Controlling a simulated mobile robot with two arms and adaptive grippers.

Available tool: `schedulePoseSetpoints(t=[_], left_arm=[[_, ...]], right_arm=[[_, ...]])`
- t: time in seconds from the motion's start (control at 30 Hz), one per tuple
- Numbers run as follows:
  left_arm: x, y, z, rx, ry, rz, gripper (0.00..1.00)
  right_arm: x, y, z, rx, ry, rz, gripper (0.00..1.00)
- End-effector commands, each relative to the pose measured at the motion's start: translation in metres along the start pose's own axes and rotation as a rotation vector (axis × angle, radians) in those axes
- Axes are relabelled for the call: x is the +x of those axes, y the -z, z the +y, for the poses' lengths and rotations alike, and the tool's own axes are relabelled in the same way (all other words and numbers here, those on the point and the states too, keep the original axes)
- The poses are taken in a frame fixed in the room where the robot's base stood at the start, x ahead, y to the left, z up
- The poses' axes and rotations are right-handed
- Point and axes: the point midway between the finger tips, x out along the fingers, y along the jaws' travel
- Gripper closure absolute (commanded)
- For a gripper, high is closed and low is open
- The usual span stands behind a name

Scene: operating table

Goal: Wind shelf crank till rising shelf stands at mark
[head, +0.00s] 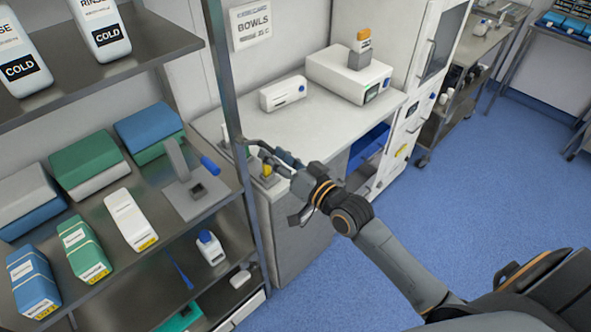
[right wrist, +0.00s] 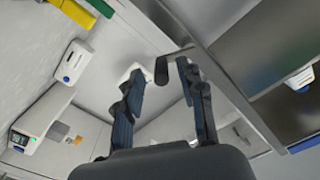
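A crank with a grey arm (right wrist: 181,52) and a dark round-ended handle (right wrist: 162,70) shows in the right wrist view, beside the shelf unit's metal post (right wrist: 232,88). My right gripper (right wrist: 160,74) is open, with one finger on each side of the handle and gaps visible. In the head view my right gripper (head: 264,158) is beside the post (head: 232,110), and the crank is hard to make out behind it. The shelf unit has a loaded middle shelf (head: 150,212) at left. I cannot tell which shelf rises, and I see no clear mark. My left gripper is not in view.
A white counter (head: 325,120) behind my gripper carries a white device (head: 350,75) and a smaller box (head: 283,93). Blue floor (head: 470,200) is clear at right.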

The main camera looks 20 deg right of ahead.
Motion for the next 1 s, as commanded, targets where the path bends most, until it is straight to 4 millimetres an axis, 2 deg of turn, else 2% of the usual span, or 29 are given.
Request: schedulePoseSetpoints(t=[0.3, 0.5, 0.7, 1.0], left_arm=[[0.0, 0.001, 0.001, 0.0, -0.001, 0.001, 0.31], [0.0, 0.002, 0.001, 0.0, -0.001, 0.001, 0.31], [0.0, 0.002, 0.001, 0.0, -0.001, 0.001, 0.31], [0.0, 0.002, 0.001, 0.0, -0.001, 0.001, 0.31]], right_arm=[[-0.064, -0.002, 0.001, 0.0, -0.002, -0.006, 0.61], [-0.09, -0.002, 0.001, 0.0, -0.001, -0.005, 0.61], [-0.101, -0.001, 0.0, 0.0, 0.0, -0.003, 0.61], [-0.101, -0.001, 0.0, 0.001, 0.0, -0.002, 0.61]])
